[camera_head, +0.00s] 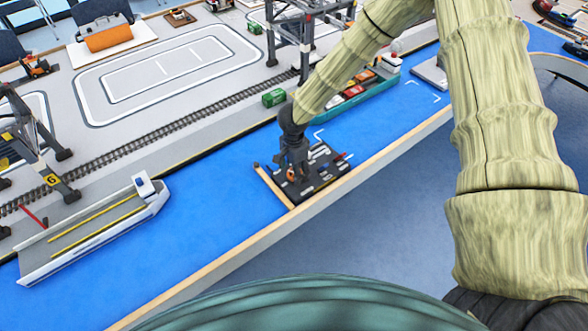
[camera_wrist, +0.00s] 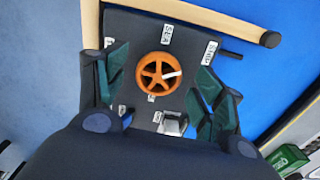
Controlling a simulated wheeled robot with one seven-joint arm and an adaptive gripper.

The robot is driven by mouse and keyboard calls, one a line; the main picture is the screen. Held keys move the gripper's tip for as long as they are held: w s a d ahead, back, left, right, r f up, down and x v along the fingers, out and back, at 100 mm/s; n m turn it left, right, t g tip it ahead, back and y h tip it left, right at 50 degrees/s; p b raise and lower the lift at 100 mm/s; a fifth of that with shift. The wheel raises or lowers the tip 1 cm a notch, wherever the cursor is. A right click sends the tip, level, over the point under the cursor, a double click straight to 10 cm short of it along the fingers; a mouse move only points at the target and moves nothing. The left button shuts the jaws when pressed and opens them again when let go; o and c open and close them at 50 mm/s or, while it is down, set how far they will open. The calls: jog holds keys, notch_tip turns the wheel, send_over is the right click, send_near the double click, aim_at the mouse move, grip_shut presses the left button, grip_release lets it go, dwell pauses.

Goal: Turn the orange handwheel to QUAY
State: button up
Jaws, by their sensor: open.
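The orange handwheel (camera_wrist: 146,72) is mounted on a dark control panel (camera_wrist: 125,40) and shows nearly from above in the wrist view. A white pointer on it points right and slightly up. One label (camera_wrist: 167,33) reads SEA and another (camera_wrist: 209,51) seems to read SHIP. Smaller white labels below the wheel are too small to read, so I cannot tell which says QUAY. My gripper (camera_wrist: 160,88) is open, its green-padded fingers apart on the left and right of the wheel, with no visible contact. In the head view my gripper (camera_head: 291,172) hangs over the panel (camera_head: 325,178) and mostly hides the wheel.
A silvery part (camera_wrist: 172,124) sits on the panel below the wheel. A wooden rail (camera_wrist: 215,17) borders the panel. A model barge (camera_head: 95,232) lies at the left, a cargo ship (camera_head: 362,97) lies behind, and a gantry crane (camera_head: 300,30) stands on the quay.

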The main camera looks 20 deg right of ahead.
jog(key=shift+f, duration=0.45)
jog(key=c, duration=1)
